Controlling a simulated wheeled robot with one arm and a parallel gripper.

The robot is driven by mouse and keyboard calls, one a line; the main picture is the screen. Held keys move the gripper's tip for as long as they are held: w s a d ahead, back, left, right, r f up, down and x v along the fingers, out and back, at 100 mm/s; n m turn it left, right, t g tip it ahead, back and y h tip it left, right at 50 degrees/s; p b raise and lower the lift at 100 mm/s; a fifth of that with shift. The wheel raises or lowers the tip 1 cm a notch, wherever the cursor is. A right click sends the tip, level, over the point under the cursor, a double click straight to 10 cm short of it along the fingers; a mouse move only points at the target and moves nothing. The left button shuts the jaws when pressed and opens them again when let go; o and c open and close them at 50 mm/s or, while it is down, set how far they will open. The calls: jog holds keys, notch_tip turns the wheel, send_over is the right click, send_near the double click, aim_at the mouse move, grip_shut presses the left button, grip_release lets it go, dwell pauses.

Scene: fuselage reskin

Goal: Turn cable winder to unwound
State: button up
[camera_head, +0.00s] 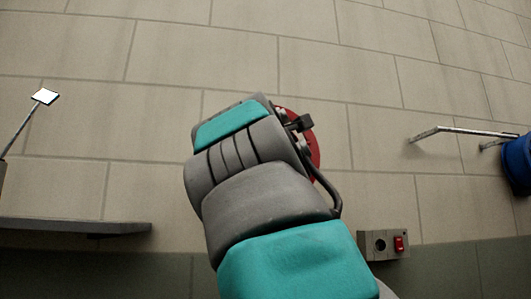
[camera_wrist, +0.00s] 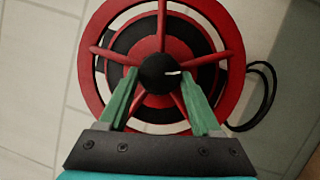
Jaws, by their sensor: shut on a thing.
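The cable winder (camera_wrist: 88,68) is a red spoked reel with a dark hub and a black drum behind the spokes; it fills the upper part of the wrist view. In the head view only a red part of its rim (camera_head: 315,150) shows behind my arm. My gripper (camera_wrist: 160,85) has its two green fingers apart, one on each side of the lower spoke area just below the dark hub. It is shut on the winder, though the exact contact is hard to see. A black cable loop (camera_wrist: 270,95) hangs at the reel's right side.
A grey box with a red switch (camera_head: 385,245) is on the wall at lower right. A metal bar (camera_head: 465,130) and a blue object (camera_head: 518,165) are at the right edge. A grey shelf (camera_head: 75,226) and a small white plate on a rod (camera_head: 44,97) are at left.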

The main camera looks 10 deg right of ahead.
dwell(0.3)
jog(key=o, duration=1.4)
jog(key=shift+c, duration=0.2)
jog(key=shift+s, duration=0.15)
jog(key=b+v, duration=0.1)
jog(key=v, duration=0.6)
jog(key=shift+s, duration=0.2)
jog(key=shift+a, duration=0.1)
